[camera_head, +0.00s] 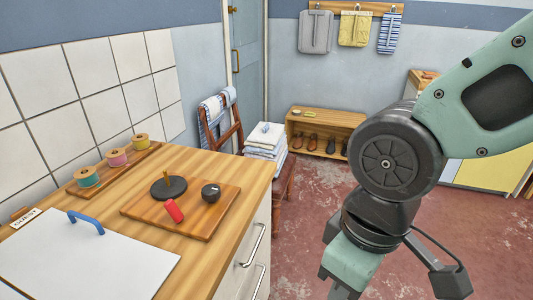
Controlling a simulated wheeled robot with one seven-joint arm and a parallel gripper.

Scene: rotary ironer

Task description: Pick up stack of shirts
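A stack of folded white cloth (266,142), which looks like the stack of shirts, sits on a small wooden stool (284,185) beyond the far end of the counter. A small light blue and white item lies on top of it. My arm comes in from the right and bends down toward the bottom edge. The stack is behind and to the left of my arm's wrist, well apart from it.
The wooden counter (216,160) fills the left, holding a board with a red and a black object, thread spools and a white blue-handled panel (90,260). A wooden chair (229,130) and shoe rack (325,121) stand behind. Red floor (310,255) is clear right of the stool.

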